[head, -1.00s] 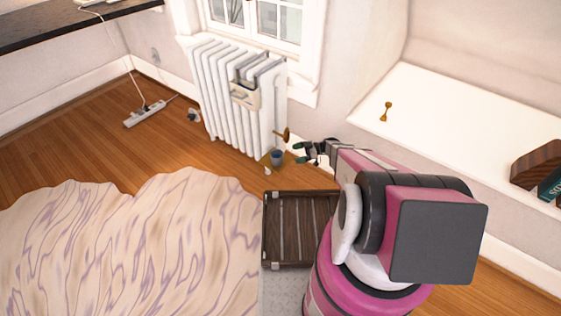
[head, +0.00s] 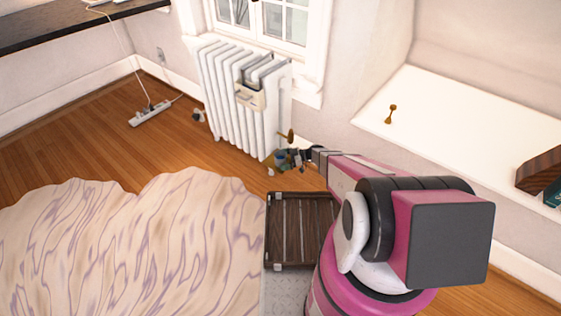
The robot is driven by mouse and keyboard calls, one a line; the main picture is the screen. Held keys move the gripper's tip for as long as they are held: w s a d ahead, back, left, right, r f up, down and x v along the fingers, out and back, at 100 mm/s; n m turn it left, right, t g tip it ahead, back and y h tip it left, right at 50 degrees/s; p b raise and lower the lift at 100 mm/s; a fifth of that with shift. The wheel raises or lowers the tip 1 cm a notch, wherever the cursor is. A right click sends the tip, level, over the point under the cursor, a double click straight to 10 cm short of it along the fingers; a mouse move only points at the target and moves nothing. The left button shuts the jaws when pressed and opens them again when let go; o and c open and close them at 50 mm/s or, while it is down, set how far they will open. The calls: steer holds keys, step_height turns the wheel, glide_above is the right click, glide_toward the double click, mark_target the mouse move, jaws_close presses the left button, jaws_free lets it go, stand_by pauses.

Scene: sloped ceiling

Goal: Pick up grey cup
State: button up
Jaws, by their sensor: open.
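A small blue-grey cup (head: 281,161), which I take to be the grey cup, stands on the wooden floor by the right end of the radiator. It is small in the head view and partly hidden by my gripper. My gripper (head: 288,160) reaches out from the right and is at the cup in the picture. Its fingers are open and overlap the cup's outline. I cannot tell whether they touch the cup or are around it.
A white radiator (head: 232,100) stands behind the cup, with a brass-coloured valve (head: 290,135) close above it. A small pale item (head: 271,172) lies in front. A white ledge (head: 440,125) runs along the right.

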steer(key=shift+a+f, duration=0.1)
steer(key=shift+a, duration=0.25)
steer(key=c, duration=1)
steer(key=shift+c, duration=0.2)
steer(key=shift+r, duration=0.25)
